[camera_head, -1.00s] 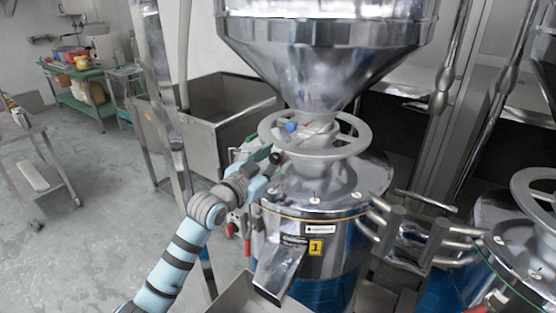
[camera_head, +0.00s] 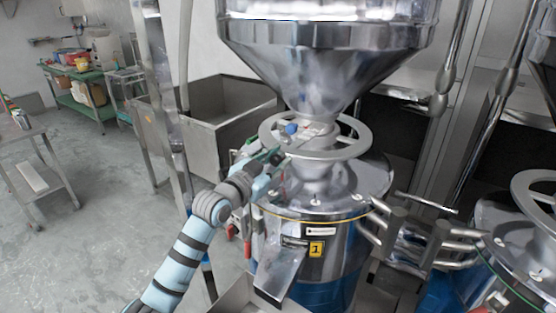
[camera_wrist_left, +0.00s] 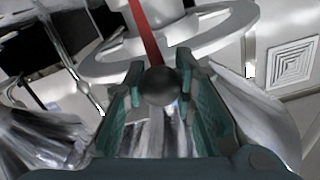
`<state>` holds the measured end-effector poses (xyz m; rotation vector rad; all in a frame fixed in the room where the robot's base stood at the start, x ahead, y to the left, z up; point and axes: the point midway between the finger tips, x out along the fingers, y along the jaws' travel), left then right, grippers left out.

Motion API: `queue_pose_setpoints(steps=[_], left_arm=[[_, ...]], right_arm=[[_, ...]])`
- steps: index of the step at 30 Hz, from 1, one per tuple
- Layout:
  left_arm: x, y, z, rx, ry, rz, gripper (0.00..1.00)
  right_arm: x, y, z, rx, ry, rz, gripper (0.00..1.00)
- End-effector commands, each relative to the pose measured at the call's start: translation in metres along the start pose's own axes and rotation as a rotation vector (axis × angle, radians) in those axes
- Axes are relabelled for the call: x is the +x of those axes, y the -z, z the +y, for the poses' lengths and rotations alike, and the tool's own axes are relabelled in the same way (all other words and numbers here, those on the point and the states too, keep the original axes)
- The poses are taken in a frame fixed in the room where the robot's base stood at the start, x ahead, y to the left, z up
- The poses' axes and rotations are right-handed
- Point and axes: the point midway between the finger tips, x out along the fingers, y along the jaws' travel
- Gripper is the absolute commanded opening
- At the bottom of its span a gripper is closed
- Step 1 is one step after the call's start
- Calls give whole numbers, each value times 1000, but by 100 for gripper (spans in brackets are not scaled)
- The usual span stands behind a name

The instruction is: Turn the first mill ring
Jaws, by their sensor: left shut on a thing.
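The first mill (camera_head: 330,245), marked with a yellow "1" label, stands in the middle of the head view. Its grey spoked ring (camera_head: 352,150) lies level under the funnel. My left gripper (camera_head: 275,157) is at the ring's front left side. In the left wrist view the gripper (camera_wrist_left: 162,92) is shut on a dark ball knob (camera_wrist_left: 161,86), with a finger on each side. A red rod (camera_wrist_left: 142,32) runs from the knob up across the ring (camera_wrist_left: 215,48). The gripper hides the knob in the head view. My right gripper is not in view.
A steel hopper (camera_head: 365,40) hangs close above the ring. A second mill (camera_head: 510,245) with its own ring stands at the right, behind steel clamp handles (camera_head: 410,235). A steel bin (camera_head: 215,125) stands behind my left arm.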

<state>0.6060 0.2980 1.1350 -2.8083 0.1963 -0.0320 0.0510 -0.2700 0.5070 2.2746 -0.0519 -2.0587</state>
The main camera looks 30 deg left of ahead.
Motion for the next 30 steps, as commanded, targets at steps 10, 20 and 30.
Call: queue_pose_setpoints(steps=[10, 20, 30], left_arm=[[2, -11, -26, 4, 5, 0, 0], [13, -26, -68, 4, 6, 2, 0], [26, -31, -92, 4, 5, 4, 0]], right_arm=[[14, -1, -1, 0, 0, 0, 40], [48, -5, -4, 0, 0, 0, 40], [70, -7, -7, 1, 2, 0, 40]])
